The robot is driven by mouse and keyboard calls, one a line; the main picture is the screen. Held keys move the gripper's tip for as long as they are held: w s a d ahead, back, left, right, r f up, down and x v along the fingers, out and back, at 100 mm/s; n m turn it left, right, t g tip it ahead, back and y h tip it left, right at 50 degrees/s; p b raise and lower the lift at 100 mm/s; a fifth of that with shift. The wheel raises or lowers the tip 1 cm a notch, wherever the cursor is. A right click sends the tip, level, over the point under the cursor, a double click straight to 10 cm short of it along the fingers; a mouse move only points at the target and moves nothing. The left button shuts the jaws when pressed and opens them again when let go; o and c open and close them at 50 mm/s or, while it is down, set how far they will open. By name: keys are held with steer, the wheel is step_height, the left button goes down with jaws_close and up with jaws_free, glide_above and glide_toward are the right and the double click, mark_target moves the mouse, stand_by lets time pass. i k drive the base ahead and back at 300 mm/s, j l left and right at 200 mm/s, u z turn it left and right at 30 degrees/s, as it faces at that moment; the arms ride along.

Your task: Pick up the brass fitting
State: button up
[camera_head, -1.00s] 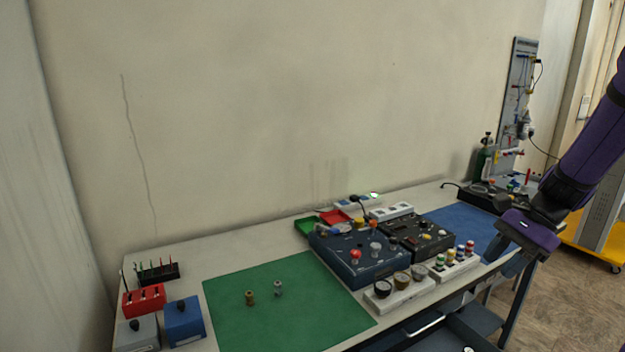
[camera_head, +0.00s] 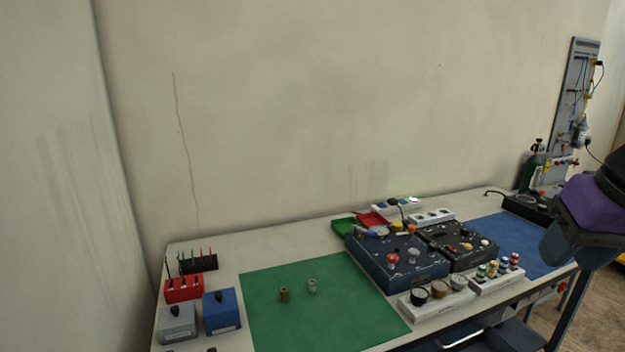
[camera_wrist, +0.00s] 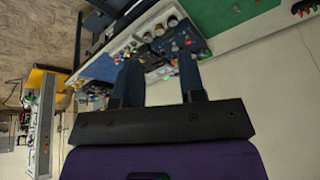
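In the head view my gripper (camera_head: 560,246) is at the right edge, far to the right of the brass fitting. The fittings cannot be made out in the wrist view.
Blue and grey boxes (camera_head: 222,311) and a red block (camera_head: 184,289) stand left of the mat. A dark blue control panel (camera_head: 397,265), a black panel and a gauge block (camera_head: 436,301) stand to its right. A blue mat (camera_head: 520,240) lies farther right. The wall is behind the table.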

mark_target(284, 290)
steer(key=l+z, duration=0.15)
steer(key=z, duration=0.25)
steer(key=l+z, duration=0.15)
steer(key=z, duration=0.3)
steer(key=u, duration=1.6)
steer(key=k+j, duration=0.05)
